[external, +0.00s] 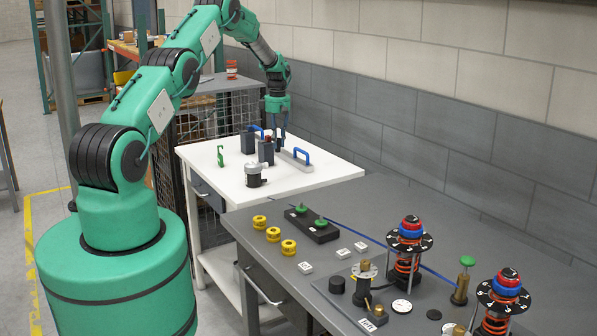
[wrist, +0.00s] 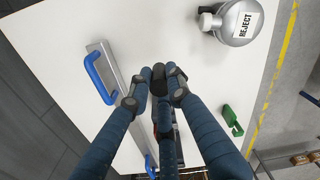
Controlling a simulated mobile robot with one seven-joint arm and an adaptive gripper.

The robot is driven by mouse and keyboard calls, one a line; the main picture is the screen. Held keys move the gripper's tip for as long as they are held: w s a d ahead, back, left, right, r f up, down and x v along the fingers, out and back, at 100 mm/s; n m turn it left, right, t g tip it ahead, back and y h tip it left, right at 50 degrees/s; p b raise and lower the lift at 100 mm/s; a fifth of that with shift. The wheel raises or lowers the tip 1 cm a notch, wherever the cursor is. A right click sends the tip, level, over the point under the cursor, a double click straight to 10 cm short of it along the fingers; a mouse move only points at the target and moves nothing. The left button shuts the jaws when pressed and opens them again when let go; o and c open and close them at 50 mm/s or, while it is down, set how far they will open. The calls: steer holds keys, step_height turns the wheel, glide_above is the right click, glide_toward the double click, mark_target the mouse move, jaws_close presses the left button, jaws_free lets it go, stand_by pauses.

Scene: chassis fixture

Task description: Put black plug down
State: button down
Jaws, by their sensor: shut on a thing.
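My gripper (external: 283,143) is over the white table, pointing down beside the dark blocks and the blue-handled tray. In the wrist view, the fingers of my gripper (wrist: 159,92) are closed together around a small dark round piece, which appears to be the black plug (wrist: 172,77). Fingers hide much of it. I cannot tell whether it touches the table. In the external view it cannot be made out clearly.
The white table (external: 205,157) also holds a metal REJECT container (wrist: 238,22), a green bracket (wrist: 232,120), a grey tray with blue handles (wrist: 100,75), and dark blocks (external: 266,152). Open white surface lies between the container and tray. The grey bench (external: 400,205) carries spring assemblies and yellow rings.

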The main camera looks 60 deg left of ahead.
stand_by(0.3)
steer(key=shift+f, duration=3.15)
steer(key=shift+f, duration=0.1)
steer(key=shift+f, duration=1.75)
steer(key=shift+f, duration=0.15)
steer(key=c, duration=1.6)
jaws_free()
steer(key=shift+r, duration=0.2)
steer(key=shift+r, duration=5.95)
